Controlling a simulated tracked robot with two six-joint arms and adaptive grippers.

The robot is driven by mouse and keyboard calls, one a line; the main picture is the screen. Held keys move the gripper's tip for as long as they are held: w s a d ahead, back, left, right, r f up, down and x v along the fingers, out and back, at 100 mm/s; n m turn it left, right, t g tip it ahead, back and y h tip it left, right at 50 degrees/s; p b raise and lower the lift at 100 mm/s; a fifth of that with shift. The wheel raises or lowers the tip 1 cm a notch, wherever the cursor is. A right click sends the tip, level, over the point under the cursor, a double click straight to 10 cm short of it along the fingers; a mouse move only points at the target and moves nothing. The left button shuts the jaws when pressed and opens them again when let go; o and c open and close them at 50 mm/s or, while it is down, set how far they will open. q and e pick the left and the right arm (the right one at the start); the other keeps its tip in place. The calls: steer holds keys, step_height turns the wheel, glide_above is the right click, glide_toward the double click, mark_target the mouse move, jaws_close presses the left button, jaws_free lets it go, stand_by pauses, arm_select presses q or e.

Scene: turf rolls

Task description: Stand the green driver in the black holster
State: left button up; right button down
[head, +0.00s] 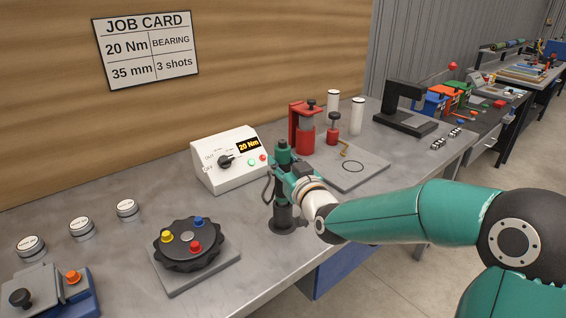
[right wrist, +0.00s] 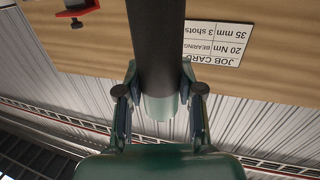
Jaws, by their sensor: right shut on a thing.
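The green driver (head: 283,155) is upright in the head view, its green top rising above my right gripper (head: 279,178). My right gripper is shut on the driver's body from the right side. The black holster (head: 283,218) stands on the bench directly below, on a round black base. The driver's lower part lines up with the holster; I cannot tell how deep it sits, as the gripper and dark colours hide the join. In the right wrist view the driver (right wrist: 158,45) runs as a dark shaft with a green end between both fingers. My left gripper is not in view.
A white control box (head: 229,160) reading 20 Nm stands behind left. A black dial (head: 188,243) with coloured knobs is at the front left. A red press (head: 304,128) and a grey plate (head: 368,172) are to the right. Bare bench lies between dial and holster.

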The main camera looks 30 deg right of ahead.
steer(key=c, duration=0.7)
jaws_free()
steer(key=shift+s+a, duration=0.1)
steer(key=shift+s, duration=0.35)
steer(key=s, duration=0.3)
steer(key=s+a+b, duration=0.1)
steer(key=s, duration=0.3)
steer(key=s+a+b, duration=0.1)
steer(key=s, duration=0.3)
steer(key=shift+r, duration=0.1)
